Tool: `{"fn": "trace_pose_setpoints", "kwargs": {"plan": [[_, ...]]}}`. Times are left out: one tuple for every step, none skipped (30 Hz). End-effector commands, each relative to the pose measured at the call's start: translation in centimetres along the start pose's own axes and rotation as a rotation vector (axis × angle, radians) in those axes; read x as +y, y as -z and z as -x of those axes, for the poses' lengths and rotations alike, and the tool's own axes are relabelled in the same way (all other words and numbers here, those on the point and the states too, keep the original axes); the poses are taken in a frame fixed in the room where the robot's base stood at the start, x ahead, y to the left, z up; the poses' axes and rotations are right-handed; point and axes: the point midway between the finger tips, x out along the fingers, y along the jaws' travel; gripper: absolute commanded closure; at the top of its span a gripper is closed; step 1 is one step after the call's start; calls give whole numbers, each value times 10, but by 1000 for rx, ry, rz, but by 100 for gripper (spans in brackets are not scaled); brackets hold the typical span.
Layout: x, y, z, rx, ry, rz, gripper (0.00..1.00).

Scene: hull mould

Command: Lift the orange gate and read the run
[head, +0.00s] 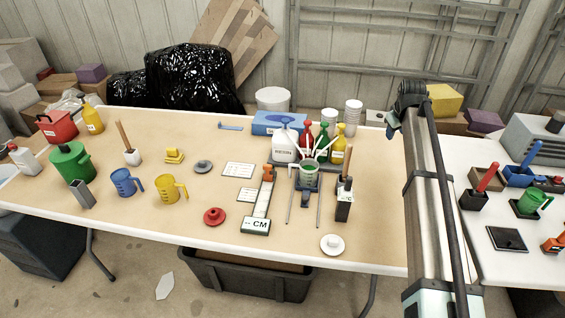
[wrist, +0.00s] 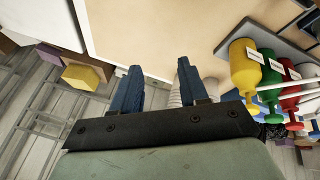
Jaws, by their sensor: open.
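The orange gate (head: 268,171) stands at the far end of a pale, narrow run (head: 262,199) on the tan table. The near end of the run has a white plate marked CM (head: 256,226). My gripper (head: 391,131) is beyond the table's right rear part, well to the right of the gate and apart from it. In the wrist view my gripper (wrist: 159,64) shows two blue fingers spread apart with nothing between them. The gate does not show in the wrist view.
A cup on a stand (head: 308,170) with thin rods is just right of the run. Behind it are a white resin jug (head: 285,146) and coloured bottles (head: 339,140). A red lidded disc (head: 214,216) lies left of the run. White sheets (head: 238,169) lie beside it.

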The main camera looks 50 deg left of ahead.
Motion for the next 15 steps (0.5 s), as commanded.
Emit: {"fn": "trace_pose_setpoints", "kwargs": {"plan": [[-29, 21, 2, -12, 30, 71, 56], [-44, 30, 4, -19, 47, 112, 56], [-66, 41, 7, -29, 70, 167, 56], [-82, 49, 10, -37, 88, 208, 56], [-98, 57, 12, -44, 105, 249, 56], [-120, 67, 16, -53, 128, 305, 56], [-136, 74, 19, -60, 146, 347, 56], [-152, 81, 22, -66, 163, 390, 56], [-175, 90, 27, -75, 185, 446, 56], [-191, 96, 30, -82, 203, 488, 56], [-208, 102, 34, -87, 220, 531, 56], [-230, 109, 40, -95, 243, 588, 56], [-246, 114, 44, -101, 261, 629, 56], [-263, 119, 49, -106, 277, 671, 56], [-284, 124, 55, -112, 300, 725, 56]]}}
